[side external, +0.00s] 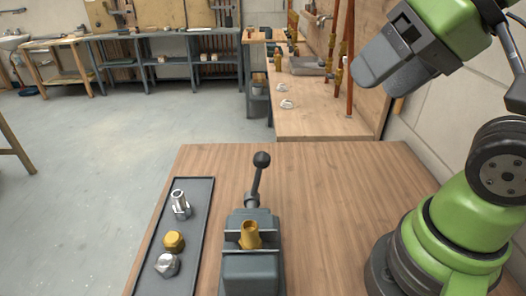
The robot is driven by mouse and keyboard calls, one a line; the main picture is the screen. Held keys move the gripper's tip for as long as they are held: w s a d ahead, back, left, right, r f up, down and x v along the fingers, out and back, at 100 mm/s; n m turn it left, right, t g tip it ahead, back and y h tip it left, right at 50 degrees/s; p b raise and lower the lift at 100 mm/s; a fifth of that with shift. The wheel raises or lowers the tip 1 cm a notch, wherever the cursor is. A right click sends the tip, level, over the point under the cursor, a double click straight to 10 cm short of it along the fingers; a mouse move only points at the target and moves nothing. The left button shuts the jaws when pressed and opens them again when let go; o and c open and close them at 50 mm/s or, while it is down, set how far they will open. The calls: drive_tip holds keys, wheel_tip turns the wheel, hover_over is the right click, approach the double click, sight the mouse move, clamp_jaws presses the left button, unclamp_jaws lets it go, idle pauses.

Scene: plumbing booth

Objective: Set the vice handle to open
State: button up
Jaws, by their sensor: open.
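The grey vice (252,272) stands near the front middle of the wooden table. Its handle (257,182) is a dark lever with a round black knob, rising from the back of the vice and leaning slightly right. A brass fitting (249,235) sits between the vice jaws; I cannot tell whether they touch it. My gripper (370,75) is at the upper right, high above the table and well apart from the handle, pointing down and left. It is open, with nothing seen between its fingers.
A dark tray (200,240) left of the vice holds a silver fitting (180,205), a brass nut (174,242) and a silver nut (167,265). The wooden table (335,205) is clear right of the vice. A bench with copper pipes (351,70) stands behind.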

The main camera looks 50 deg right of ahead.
drive_tip(key=shift+c, duration=0.4)
drive_tip(key=n+g+h, duration=0.2)
drive_tip(key=n+g, duration=0.5)
drive_tip(key=n, duration=0.6)
approach(262, 154)
drive_tip(key=shift+w+d+f, duration=0.1)
drive_tip(key=shift+w+f, duration=0.2)
drive_tip(key=shift+f, duration=0.25)
wheel_tip(262, 154, down, 9)
drive_tip(key=shift+f, duration=0.15)
